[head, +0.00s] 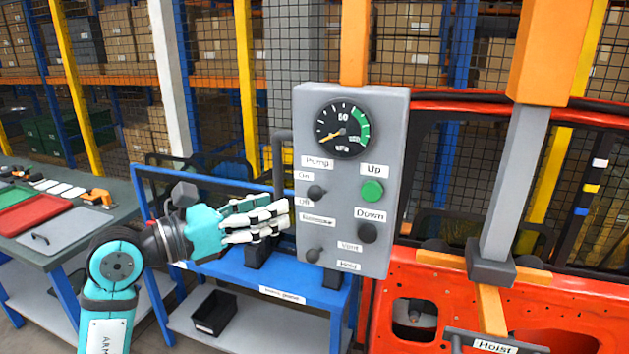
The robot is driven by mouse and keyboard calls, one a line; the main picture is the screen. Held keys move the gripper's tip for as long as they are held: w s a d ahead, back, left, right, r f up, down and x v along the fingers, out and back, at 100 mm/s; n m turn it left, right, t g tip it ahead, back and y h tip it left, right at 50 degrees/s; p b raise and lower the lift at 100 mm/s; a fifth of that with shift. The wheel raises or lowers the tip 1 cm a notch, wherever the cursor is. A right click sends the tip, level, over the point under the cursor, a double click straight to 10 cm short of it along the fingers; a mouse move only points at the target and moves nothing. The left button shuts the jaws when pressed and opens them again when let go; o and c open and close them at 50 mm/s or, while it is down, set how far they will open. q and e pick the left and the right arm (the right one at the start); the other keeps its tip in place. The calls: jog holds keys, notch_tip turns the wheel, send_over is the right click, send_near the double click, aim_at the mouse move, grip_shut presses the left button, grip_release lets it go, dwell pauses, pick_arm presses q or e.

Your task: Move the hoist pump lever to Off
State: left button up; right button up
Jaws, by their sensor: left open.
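The grey hoist control box (398,150) stands upright in the middle of the head view. Its pump lever (317,192) is a small dark knob under the "Pump" label (317,162), between the "On" label (303,175) and the "Off" label (304,201). I cannot tell clearly which way the lever points. My left gripper (285,215), with white fingers, reaches in from the left. Its fingertips are at the box's left edge, just left of and below the pump lever. It is open and empty. My right gripper is not in view.
The box also has a gauge (342,130) with its needle low, a green Up button (372,191), a black Down button (367,232) and a Vent/Hold lever (314,255). A blue bench (225,262) stands below. An orange door (440,305) is at the right.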

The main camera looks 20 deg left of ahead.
aim_at(310, 197)
pick_arm(q)
jog(key=p+x, duration=0.3)
jog(key=x, duration=0.6)
jog(key=shift+w+d, duration=0.25)
jog(key=shift+c, duration=0.3)
jog(key=shift+a, duration=0.1)
jog(key=c, duration=0.7)
grip_shut()
jog(key=shift+d, duration=0.2)
jog(key=shift+f, duration=0.15)
